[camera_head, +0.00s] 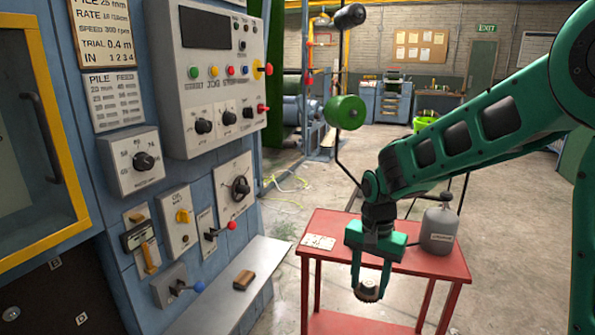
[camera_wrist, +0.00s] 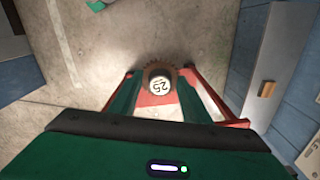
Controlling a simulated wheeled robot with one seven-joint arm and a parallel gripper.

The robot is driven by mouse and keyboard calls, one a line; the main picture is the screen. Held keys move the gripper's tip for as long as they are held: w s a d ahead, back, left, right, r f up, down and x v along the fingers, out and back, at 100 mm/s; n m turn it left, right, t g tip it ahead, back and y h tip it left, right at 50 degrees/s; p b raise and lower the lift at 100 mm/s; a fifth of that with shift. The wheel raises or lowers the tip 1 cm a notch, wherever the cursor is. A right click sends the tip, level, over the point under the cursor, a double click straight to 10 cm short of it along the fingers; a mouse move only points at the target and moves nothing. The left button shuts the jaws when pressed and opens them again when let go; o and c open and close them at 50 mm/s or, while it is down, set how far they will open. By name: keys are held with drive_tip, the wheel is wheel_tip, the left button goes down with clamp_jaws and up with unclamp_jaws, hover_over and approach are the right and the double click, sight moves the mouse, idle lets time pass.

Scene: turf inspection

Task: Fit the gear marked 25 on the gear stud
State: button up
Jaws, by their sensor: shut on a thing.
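My gripper (camera_head: 369,282) is shut on the gear marked 25 (camera_head: 368,292), a small brown toothed wheel, and holds it in the air by the front side of the red table. In the wrist view the gear (camera_wrist: 158,85) sits between my green fingers, with its pale hub and the number 25 facing the camera. I cannot make out the gear stud for certain.
The red table (camera_head: 330,222) carries a grey canister (camera_head: 439,230) and a white card (camera_head: 318,242). On the left, the blue machine has knobs, levers and a yellow-framed door (camera_head: 72,150). A brown block (camera_head: 244,280) lies on its grey ledge (camera_head: 225,300). Floor between machine and table is clear.

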drive_tip(key=w+d+f+n, duration=0.6)
drive_tip(key=w+d+f, duration=0.4)
drive_tip(key=w+d, duration=0.15)
drive_tip(key=s+f, duration=0.5)
drive_tip(key=f, duration=0.2)
drive_tip(key=shift+s+d+n, duration=0.15)
drive_tip(key=shift+d+n, duration=0.15)
drive_tip(key=shift+d, duration=0.15)
drive_tip(key=shift+f, duration=0.1)
